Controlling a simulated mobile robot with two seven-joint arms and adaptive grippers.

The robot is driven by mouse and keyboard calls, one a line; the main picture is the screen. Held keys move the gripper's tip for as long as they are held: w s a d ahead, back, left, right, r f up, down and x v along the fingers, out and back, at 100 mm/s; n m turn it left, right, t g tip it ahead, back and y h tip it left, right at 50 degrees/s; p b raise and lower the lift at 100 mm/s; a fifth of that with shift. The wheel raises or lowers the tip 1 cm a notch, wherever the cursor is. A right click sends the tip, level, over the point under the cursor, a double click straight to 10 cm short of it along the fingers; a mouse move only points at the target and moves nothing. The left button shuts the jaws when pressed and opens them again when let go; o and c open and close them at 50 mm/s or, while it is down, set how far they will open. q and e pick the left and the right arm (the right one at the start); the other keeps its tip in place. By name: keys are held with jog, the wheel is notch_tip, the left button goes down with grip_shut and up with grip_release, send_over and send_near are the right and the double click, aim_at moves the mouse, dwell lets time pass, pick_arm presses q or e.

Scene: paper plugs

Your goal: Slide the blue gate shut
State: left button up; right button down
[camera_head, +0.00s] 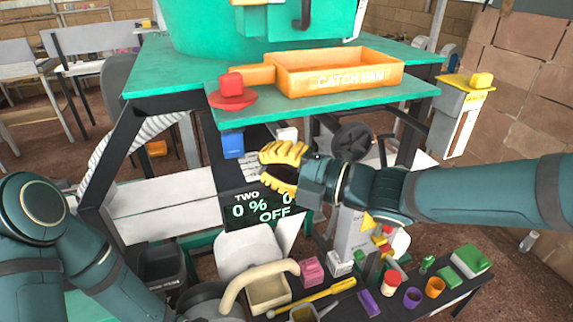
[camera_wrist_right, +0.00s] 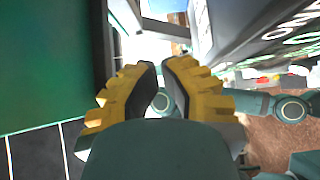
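A small blue block (camera_head: 233,144), which looks like the gate's handle, hangs just under the front edge of the green table (camera_head: 325,112), left of centre. I cannot make out the rest of the gate or how far it is open. My right gripper (camera_head: 264,168), with yellow ribbed fingers, is to the right of the blue block and slightly lower, apart from it. Its fingers also show in the right wrist view (camera_wrist_right: 163,72), with a narrow gap and nothing between them. My left arm is at the lower left; its gripper is out of view.
An orange catch pan (camera_head: 340,82) and a red knob on a red disc (camera_head: 232,95) are on the table. A dark display panel (camera_head: 262,208) stands below my right gripper. A low bench with several small items, including a beige bin (camera_head: 268,291), is in front.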

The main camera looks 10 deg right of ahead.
aim_at(231, 140)
jog(key=x, duration=0.5)
jog(key=shift+w, duration=0.1)
jog(key=shift+w+a, duration=0.15)
jog(key=shift+w, duration=0.95)
jog(key=shift+w+a+p, duration=0.15)
jog(key=shift+w+p, duration=0.15)
jog(key=shift+w, duration=0.35)
jog(key=shift+w+f+b, duration=0.1)
jog(key=shift+w+b, duration=0.35)
jog(key=shift+b, duration=0.1)
jog(key=shift+w+a, duration=0.1)
jog(key=shift+w, duration=0.15)
